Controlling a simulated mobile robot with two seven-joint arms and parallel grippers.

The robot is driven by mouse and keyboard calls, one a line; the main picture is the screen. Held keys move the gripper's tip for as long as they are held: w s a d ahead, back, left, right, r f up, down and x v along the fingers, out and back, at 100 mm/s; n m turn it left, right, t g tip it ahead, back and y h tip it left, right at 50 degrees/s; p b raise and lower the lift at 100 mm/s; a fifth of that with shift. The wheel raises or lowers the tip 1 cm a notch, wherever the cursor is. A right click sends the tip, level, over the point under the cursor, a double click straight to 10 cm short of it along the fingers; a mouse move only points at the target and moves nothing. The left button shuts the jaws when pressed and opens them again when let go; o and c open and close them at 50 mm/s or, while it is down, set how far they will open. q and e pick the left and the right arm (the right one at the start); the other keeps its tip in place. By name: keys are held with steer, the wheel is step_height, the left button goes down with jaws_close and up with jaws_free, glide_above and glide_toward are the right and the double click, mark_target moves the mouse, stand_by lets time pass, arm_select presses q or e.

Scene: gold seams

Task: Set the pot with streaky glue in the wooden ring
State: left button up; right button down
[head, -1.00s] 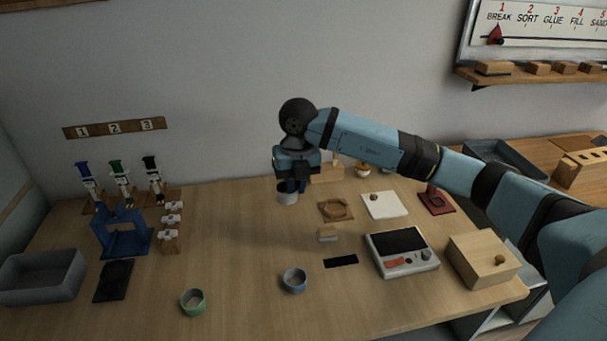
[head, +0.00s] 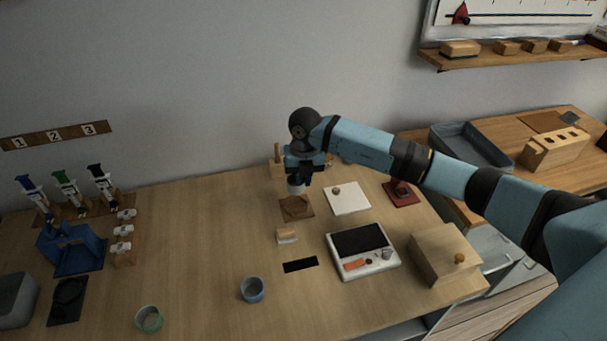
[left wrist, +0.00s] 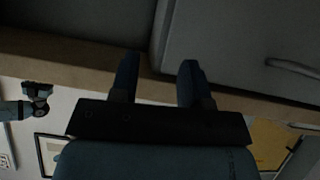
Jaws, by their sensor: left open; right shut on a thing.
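A small pale grey pot (head: 296,189) is held in my right gripper (head: 300,179), which points down with its fingers shut on it. The pot is just above or behind the wooden ring (head: 296,208) on its square brown board; I cannot tell whether they touch. Glue streaks on the held pot are too small to make out. A blue pot (head: 252,290) and a green pot (head: 149,319) stand on the table near the front. My left gripper (left wrist: 158,80) is open and empty in the left wrist view, and out of the head view.
Right of the ring are a white tile (head: 348,199) with a small knob-like thing on it and a red stand (head: 401,194). In front are a small block (head: 287,236), a scale-like device (head: 362,250) and a wooden box (head: 445,254). The table's left middle is clear.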

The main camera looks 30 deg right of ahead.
mark_target(303, 191)
steer(key=shift+a+f+b, duration=0.1)
steer(key=shift+f+b, duration=0.2)
steer(key=shift+f, duration=0.15)
steer(key=shift+f+b, duration=1.2)
steer(key=shift+f, duration=0.6)
steer(key=shift+r, duration=0.15)
arm_select(q)
steer(key=shift+w+d+f, duration=0.2)
steer(key=shift+d+f, duration=0.1)
steer(key=shift+f, duration=0.25)
steer(key=shift+f, duration=0.2)
arm_select(e)
steer(key=shift+f, duration=0.2)
arm_select(q)
steer(key=shift+s+a+f, duration=0.15)
steer(key=shift+a+f, duration=0.15)
steer(key=shift+f, duration=0.05)
steer(key=shift+d+r, duration=0.25)
steer(key=shift+r, duration=0.05)
arm_select(e)
steer(key=shift+f, duration=0.2)
